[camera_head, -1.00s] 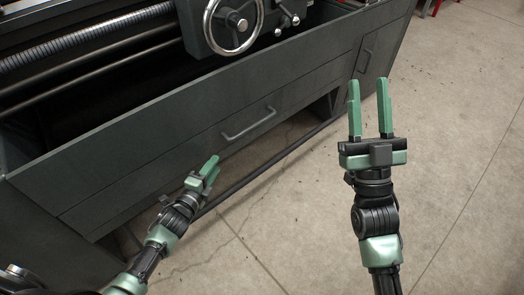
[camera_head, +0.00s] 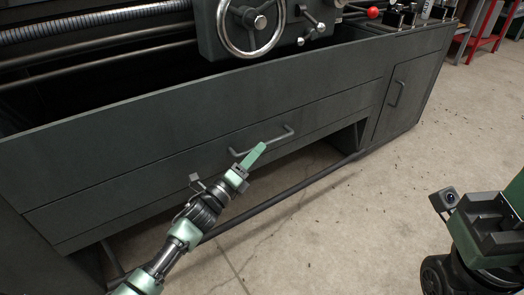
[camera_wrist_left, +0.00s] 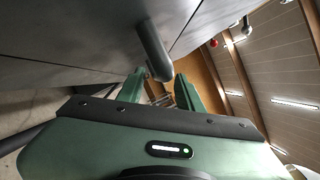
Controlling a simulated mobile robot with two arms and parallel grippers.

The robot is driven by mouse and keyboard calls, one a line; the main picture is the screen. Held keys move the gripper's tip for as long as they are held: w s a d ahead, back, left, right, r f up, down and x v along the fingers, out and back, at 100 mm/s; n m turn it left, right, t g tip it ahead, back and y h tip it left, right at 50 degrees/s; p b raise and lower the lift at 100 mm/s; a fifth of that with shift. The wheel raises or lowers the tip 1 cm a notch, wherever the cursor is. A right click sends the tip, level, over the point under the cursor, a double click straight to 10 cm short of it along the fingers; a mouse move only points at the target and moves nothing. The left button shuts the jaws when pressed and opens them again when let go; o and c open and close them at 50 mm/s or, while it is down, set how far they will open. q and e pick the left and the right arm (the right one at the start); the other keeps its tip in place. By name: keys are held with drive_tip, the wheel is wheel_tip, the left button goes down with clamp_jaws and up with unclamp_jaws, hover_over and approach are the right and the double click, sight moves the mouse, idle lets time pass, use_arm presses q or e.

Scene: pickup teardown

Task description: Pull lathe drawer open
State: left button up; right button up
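The lathe drawer (camera_head: 120,185) is a long dark grey front panel low on the lathe, and it looks shut. Its bar handle (camera_head: 285,134) sits near the middle of the panel. My left gripper (camera_head: 258,155) is at the handle, with its fingers just in front of it. In the left wrist view the fingers (camera_wrist_left: 160,92) are apart, and the dark handle bar (camera_wrist_left: 152,48) shows above the gap between them. I cannot tell whether they touch it. My right gripper (camera_head: 490,225) is at the lower right edge, with its fingers largely cut off.
The lathe's handwheel (camera_head: 251,25) and control levers stand above the drawer. A cabinet door (camera_head: 398,95) with its own handle is to the right. A dark bar (camera_head: 285,190) runs low under the drawer. The concrete floor in front is clear.

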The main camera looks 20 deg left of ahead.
use_arm(q)
drive_tip(key=shift+b+x, duration=0.35)
drive_tip(key=shift+x, duration=1.2)
clamp_jaws()
